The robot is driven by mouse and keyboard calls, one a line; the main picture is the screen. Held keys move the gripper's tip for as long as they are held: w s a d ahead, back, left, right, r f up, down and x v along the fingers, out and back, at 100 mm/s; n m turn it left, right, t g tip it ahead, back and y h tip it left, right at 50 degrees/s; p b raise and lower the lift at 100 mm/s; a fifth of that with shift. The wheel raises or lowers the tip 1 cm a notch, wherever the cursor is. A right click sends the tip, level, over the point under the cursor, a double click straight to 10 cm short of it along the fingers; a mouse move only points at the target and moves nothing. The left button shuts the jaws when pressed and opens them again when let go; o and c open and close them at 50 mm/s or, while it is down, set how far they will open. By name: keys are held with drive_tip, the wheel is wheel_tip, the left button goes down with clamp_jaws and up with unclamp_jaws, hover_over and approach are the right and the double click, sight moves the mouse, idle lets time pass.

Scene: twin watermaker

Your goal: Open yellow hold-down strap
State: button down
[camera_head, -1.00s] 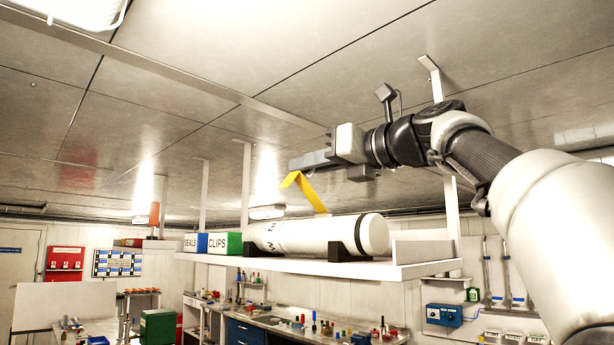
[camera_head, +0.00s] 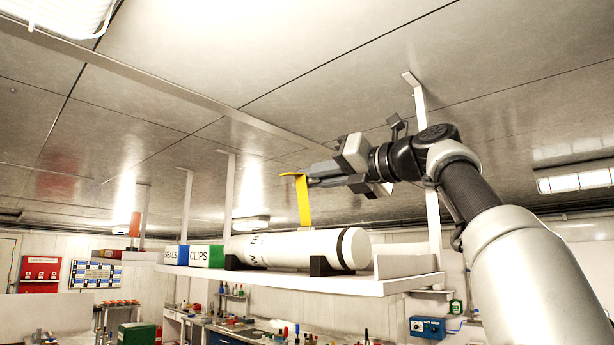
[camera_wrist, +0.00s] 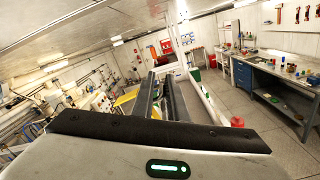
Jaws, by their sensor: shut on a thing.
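The yellow hold-down strap (camera_head: 304,203) stands up from the top of a white cylinder (camera_head: 300,247) lying on the hanging shelf. Its upper end bends over to the left near the fingertips. My gripper (camera_head: 308,178) is shut on the strap's upper part, above the cylinder. In the wrist view the two dark fingers (camera_wrist: 160,98) lie close together, with part of the yellow strap (camera_wrist: 127,97) showing to their left. The strap's lower end meets the cylinder's top; how it is fixed there cannot be made out.
The white shelf (camera_head: 390,287) hangs from the ceiling on white posts. A blue SEALS box (camera_head: 177,257) and a green CLIPS box (camera_head: 207,256) stand left of the cylinder. Dark cradles (camera_head: 322,265) hold the cylinder. The ceiling is close above my arm.

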drive_tip(key=shift+w+d+f+m, duration=0.15)
drive_tip(key=shift+w+f, duration=0.15)
drive_tip(key=shift+f, duration=0.2)
drive_tip(key=shift+w+d+f+m, duration=0.15)
drive_tip(key=shift+w+f, duration=0.15)
drive_tip(key=shift+f, duration=0.2)
drive_tip(key=c, duration=1.9)
unclamp_jaws()
drive_tip(key=shift+s+d, duration=0.15)
drive_tip(key=v, duration=0.5)
drive_tip(key=r+b+v, duration=0.1)
drive_tip(key=v, duration=0.5)
drive_tip(key=b+v, duration=0.1)
drive_tip(key=v, duration=0.5)
drive_tip(key=shift+s+r, duration=0.2)
drive_tip(key=shift+s, duration=0.2)
drive_tip(key=shift+c, duration=0.4)
